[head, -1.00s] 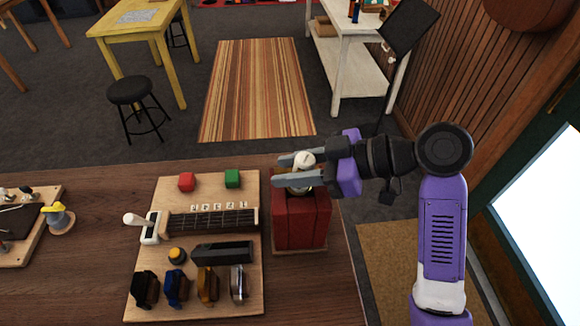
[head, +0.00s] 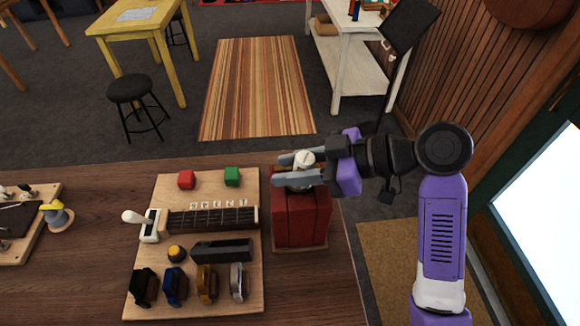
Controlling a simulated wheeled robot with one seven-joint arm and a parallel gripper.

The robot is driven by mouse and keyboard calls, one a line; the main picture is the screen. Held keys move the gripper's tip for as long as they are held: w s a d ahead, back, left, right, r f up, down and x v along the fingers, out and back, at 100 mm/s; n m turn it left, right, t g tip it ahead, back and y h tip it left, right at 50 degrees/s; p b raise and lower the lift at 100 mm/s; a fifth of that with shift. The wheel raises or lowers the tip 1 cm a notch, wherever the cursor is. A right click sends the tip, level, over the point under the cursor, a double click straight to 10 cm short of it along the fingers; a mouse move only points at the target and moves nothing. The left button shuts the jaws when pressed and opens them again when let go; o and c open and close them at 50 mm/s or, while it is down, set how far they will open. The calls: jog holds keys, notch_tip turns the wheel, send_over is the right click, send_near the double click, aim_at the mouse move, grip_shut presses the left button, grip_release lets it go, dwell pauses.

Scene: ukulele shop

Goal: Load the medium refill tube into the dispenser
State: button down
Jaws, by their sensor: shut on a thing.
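The dispenser appears to be the dark red box (head: 300,222) on a wooden base at the right end of the table. My gripper (head: 297,170) is at the top of this box, reaching in from the right with its grey fingers pointing left. It is shut on a pale, whitish tube (head: 304,158), whose rounded top shows between the fingers. The tube's lower part is hidden by the near finger and the box top. I cannot tell how far it sits inside the box. Its size marking is not readable.
A wood-panelled wall (head: 455,75) stands at the right.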

jog(key=shift+r+p, duration=0.3)
jog(key=shift+r, duration=0.3)
jog(key=shift+f+b, duration=0.75)
jog(key=shift+f, duration=0.1)
dwell(0.8)
jog(key=c, duration=1.3)
grip_release()
jog(key=shift+s+d+r+p, duration=0.1)
jog(key=shift+d+r+p, duration=0.2)
jog(key=shift+d, duration=0.1)
jog(key=shift+p+v, duration=1.6)
jog(key=shift+v, duration=3.4)
